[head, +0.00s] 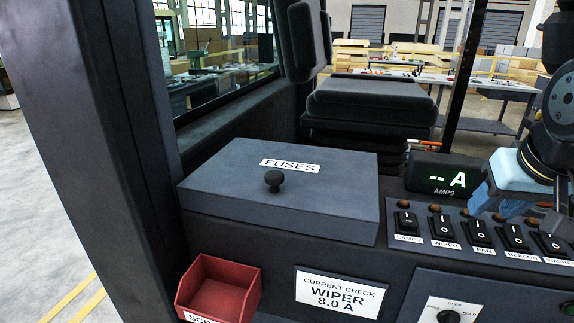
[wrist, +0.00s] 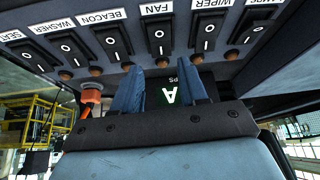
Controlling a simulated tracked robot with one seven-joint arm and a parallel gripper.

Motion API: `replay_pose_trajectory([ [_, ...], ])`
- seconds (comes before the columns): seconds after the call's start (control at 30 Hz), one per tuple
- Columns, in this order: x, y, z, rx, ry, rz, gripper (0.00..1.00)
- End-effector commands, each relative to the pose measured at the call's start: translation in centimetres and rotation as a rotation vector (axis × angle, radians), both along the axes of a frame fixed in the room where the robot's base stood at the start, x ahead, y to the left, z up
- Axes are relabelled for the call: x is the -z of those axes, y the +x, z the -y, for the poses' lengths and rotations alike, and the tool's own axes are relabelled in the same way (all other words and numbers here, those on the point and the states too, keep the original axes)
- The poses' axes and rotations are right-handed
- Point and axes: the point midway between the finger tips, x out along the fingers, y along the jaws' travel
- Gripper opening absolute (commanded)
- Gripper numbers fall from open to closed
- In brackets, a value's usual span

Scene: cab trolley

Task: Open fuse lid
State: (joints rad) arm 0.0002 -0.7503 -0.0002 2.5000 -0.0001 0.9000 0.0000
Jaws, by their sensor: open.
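The fuse lid (head: 320,195) is a dark grey flat cover labelled FUSES, lying closed on its box in the head view. A round black knob (head: 273,180) stands on its top. My gripper (head: 497,205) is to the right of the lid, over the switch panel and apart from the lid. In the wrist view, my gripper (wrist: 160,88) has its two blue fingers spread with nothing between them. The lid does not show in the wrist view.
A row of rocker switches (head: 478,233) lies below my gripper. An amps display (head: 443,180) stands between lid and gripper. A red open bin (head: 218,290) and a WIPER 8.0 A card (head: 338,291) are on the front face. A black seat (head: 372,103) is behind.

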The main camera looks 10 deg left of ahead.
Motion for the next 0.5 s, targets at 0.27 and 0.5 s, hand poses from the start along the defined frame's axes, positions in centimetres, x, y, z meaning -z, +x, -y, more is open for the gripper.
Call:
replay_pose_trajectory([
  [0.27, -1.3, 1.0, -2.0, -0.029, 0.018, -0.029, 0.61],
  [0.5, -4.6, 3.1, -7.4, -0.097, 0.056, -0.115, 0.61],
])
